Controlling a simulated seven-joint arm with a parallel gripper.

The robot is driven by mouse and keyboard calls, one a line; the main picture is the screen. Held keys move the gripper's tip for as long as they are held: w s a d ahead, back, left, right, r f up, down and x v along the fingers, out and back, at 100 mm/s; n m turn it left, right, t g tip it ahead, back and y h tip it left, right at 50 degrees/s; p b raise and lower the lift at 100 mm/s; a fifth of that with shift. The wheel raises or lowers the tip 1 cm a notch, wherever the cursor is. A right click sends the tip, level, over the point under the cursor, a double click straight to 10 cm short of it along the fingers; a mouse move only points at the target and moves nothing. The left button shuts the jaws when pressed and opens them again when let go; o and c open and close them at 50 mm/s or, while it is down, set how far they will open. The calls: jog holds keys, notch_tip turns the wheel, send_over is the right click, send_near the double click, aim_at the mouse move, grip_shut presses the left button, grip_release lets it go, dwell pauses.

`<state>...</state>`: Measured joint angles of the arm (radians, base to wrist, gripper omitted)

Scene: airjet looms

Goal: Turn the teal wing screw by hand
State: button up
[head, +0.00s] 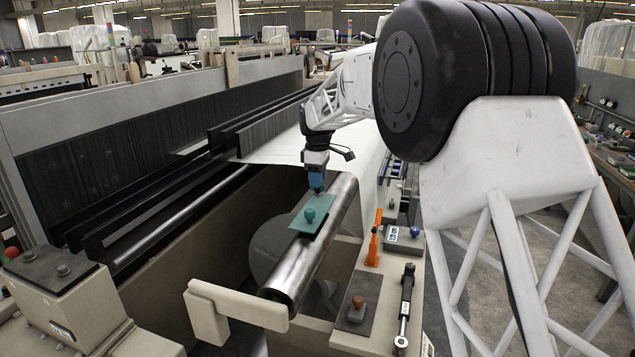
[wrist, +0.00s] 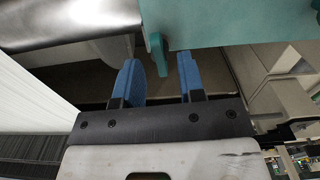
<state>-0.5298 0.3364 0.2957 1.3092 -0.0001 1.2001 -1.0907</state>
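The teal wing screw (wrist: 157,55) shows in the wrist view as a narrow upright wing at the edge of a teal plate (wrist: 225,22). My gripper (wrist: 158,78) is open, with one blue finger on each side of the wing. The left finger is very near the wing; I cannot tell if it touches. A gap shows to the right finger. In the head view, my gripper (head: 318,184) points down at the far end of the teal plate (head: 300,222), which lies on the metal roller. The screw is mostly hidden there. A round teal knob (head: 310,214) stands on the plate.
The metal roller (head: 290,278) runs under the plate, with white cloth (head: 275,150) behind. On the right ledge are an orange lever (head: 373,245), a box with a blue knob (head: 404,238), a black cylinder (head: 406,290) and a brown knob (head: 357,302). A beige bracket (head: 235,305) stands in front.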

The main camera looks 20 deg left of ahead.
jog(key=shift+r, duration=2.2)
notch_tip(320, 180, up, 8)
jog(key=shift+f, duration=0.1)
jog(key=shift+d, duration=0.1)
